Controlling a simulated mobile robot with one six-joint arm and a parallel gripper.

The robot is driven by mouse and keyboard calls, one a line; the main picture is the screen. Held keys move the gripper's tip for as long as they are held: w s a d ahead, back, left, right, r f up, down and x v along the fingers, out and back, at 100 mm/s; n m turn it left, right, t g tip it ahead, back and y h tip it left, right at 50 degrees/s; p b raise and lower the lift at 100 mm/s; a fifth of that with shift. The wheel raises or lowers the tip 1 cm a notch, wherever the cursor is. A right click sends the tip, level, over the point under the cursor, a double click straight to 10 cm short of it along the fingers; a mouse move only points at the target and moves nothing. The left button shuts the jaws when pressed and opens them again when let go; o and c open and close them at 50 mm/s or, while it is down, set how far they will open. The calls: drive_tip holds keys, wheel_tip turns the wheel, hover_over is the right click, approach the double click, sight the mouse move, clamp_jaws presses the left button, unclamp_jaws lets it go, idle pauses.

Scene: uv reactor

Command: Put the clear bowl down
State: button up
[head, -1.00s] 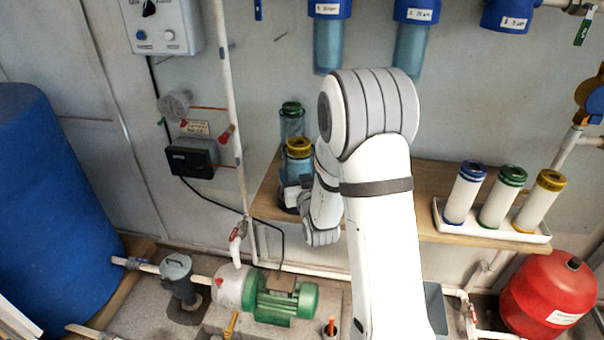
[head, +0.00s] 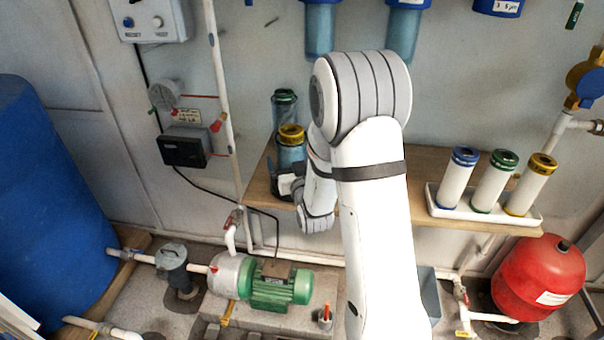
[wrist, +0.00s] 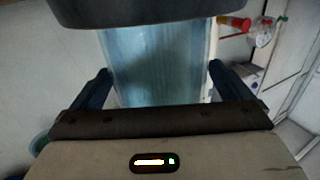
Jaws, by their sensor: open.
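The clear bowl is a bluish see-through cylinder with a yellow ring on top (head: 291,153), at the left end of the wooden shelf in the head view. In the wrist view its clear wall (wrist: 155,75) fills the space between my fingers, below a dark rim. My gripper (wrist: 159,69) is open, with one finger on each side of the bowl. In the head view my gripper (head: 288,186) is in front of the bowl's lower part and hides its base, so its contact with the shelf cannot be seen.
A similar bowl with a green ring (head: 284,108) stands just behind. A white tray (head: 478,212) with three white cartridges is at the shelf's right (head: 425,165). A white vertical pipe (head: 222,100) runs left of the shelf. A green pump (head: 280,287) sits below.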

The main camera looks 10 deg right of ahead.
sight(296, 159)
drive_tip(key=s, duration=0.6)
drive_tip(key=shift+s+d+r+p, duration=0.15)
drive_tip(key=shift+r+p, duration=0.1)
drive_tip(key=shift+p, duration=0.15)
drive_tip(key=shift+s+f+p, duration=0.1)
drive_tip(key=shift+s+p, duration=0.2)
drive_tip(key=shift+p, duration=0.9)
drive_tip(key=s+p, duration=0.5)
drive_tip(key=p, duration=0.8)
drive_tip(key=w+r+g, duration=0.3)
drive_tip(key=w+r, duration=0.1)
drive_tip(key=s+r+g, duration=0.8)
drive_tip(key=s+r, duration=0.4)
drive_tip(key=r, duration=0.2)
drive_tip(key=s+r+g, duration=0.3)
drive_tip(key=s+r, duration=0.2)
drive_tip(key=s, duration=0.9)
drive_tip(key=shift+d+g+h, duration=0.3)
drive_tip(key=shift+d+g, duration=0.1)
